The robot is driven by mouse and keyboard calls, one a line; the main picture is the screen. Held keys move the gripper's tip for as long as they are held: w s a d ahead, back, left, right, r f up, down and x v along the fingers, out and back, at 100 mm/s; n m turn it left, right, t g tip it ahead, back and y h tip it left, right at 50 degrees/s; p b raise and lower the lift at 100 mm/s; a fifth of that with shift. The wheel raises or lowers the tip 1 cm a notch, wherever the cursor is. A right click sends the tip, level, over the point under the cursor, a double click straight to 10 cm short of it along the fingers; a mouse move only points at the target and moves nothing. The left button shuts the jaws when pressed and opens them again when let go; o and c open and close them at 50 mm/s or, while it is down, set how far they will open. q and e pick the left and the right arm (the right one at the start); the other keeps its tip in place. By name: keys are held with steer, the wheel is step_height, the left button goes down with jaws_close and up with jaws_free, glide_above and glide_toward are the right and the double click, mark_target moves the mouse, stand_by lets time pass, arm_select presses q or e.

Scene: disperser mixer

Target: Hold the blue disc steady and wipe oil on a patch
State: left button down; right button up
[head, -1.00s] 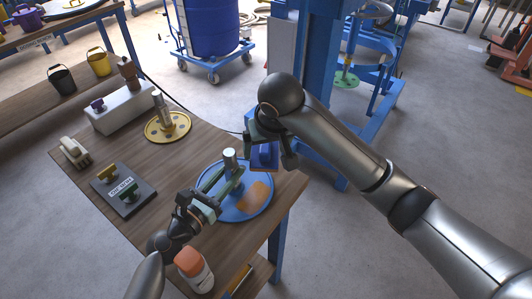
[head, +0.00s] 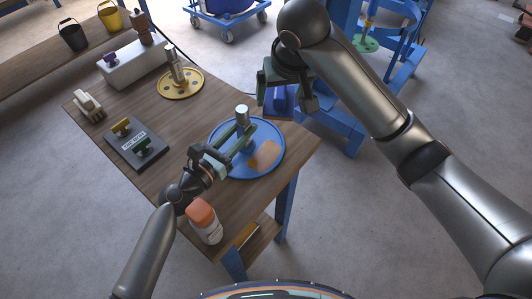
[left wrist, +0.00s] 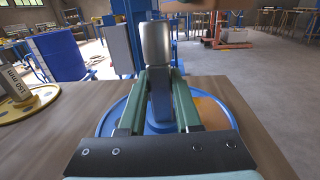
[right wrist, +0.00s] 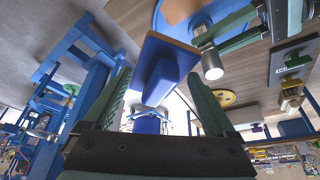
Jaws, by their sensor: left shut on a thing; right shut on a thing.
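The blue disc (head: 219,163) lies on the wooden table near its right corner, with a short metal post (head: 242,114) at its centre and an orange-brown patch (head: 264,155) on its right part. My left gripper (head: 243,134) is shut on the post; the left wrist view shows the post (left wrist: 157,60) between its green fingers. My right gripper (head: 287,92) is shut on a blue pad tool (head: 280,100), held beyond the disc's far right edge and apart from the patch. In the right wrist view the blue handle (right wrist: 160,78) sits between the fingers.
A white bottle with an orange cap (head: 202,213) stands near the front edge. A dark board with knobs (head: 137,141), a yellow disc (head: 181,84) and a pale block (head: 134,65) occupy the table's left and back. A blue frame (head: 398,45) stands behind.

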arm_select(q)
steer(key=shift+a+f, duration=0.1)
steer(key=shift+f, duration=0.05)
arm_select(e)
steer(key=shift+w+r+v, duration=0.1)
steer(key=shift+w+v, duration=0.1)
steer(key=shift+v, duration=0.95)
steer(key=shift+w+r+v, duration=0.1)
steer(key=shift+w+v, duration=0.05)
steer(key=shift+v, duration=0.95)
steer(key=shift+w+r+v, duration=0.1)
steer(key=shift+w+v, duration=0.1)
steer(key=shift+v, duration=0.95)
arm_select(q)
steer(key=c, duration=1)
jaws_free()
arm_select(e)
steer(key=shift+f, duration=0.1)
arm_select(q)
steer(key=shift+o, duration=0.2)
steer(key=shift+r+p, duration=0.7)
steer(key=shift+r, duration=0.05)
arm_select(e)
steer(key=shift+r, duration=0.7)
arm_select(q)
steer(key=o, duration=0.6)
steer(key=shift+c, duration=0.2)
